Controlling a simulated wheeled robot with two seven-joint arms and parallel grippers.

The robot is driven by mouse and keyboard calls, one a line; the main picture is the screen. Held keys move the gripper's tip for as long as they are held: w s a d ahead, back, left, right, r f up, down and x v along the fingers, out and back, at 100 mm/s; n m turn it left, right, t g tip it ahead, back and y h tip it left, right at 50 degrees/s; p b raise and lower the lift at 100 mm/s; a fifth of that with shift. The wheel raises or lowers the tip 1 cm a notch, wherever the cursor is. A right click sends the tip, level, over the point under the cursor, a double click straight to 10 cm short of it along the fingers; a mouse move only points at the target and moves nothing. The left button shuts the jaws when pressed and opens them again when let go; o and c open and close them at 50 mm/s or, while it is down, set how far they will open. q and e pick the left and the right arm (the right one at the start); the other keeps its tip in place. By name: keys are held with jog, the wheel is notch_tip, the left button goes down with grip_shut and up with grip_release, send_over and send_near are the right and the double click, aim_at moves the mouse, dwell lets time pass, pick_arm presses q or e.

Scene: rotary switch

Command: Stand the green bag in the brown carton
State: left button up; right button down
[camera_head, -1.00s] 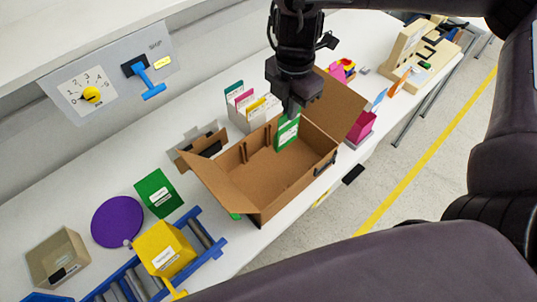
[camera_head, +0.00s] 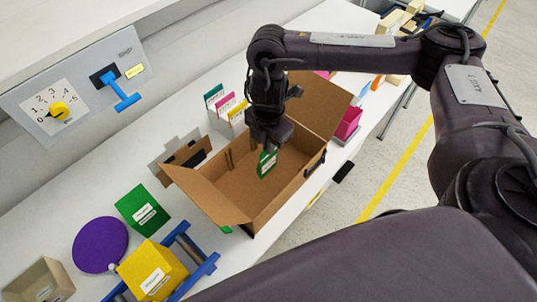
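The green bag (camera_head: 267,163), with a white label, is upright inside the brown carton (camera_head: 232,179). It is near the carton's back right part. The carton stands on the white table with its flaps folded outward. My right gripper (camera_head: 270,146) reaches down into the carton from above and is shut on the bag's top edge. The gripper hides the bag's upper part. I cannot tell whether the bag's bottom touches the carton floor. My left gripper is not in view.
A green box (camera_head: 142,209), a purple disc (camera_head: 100,245) and a yellow box (camera_head: 151,270) on a blue rack are at the left. File cards (camera_head: 226,103) stand behind the carton. A magenta bin (camera_head: 347,124) is to its right. A wall panel holds a rotary switch (camera_head: 60,110).

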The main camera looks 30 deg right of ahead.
aim_at(269, 157)
jog(key=shift+s+f, duration=0.1)
jog(key=shift+f, duration=0.6)
notch_tip(269, 157, down, 2)
jog(key=shift+f+b, duration=0.2)
jog(key=shift+b, duration=0.35)
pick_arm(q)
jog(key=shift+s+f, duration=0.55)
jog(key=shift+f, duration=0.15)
pick_arm(e)
jog(key=shift+f, duration=0.3)
jog(key=c, duration=1.6)
grip_release()
jog(key=shift+c, duration=0.2)
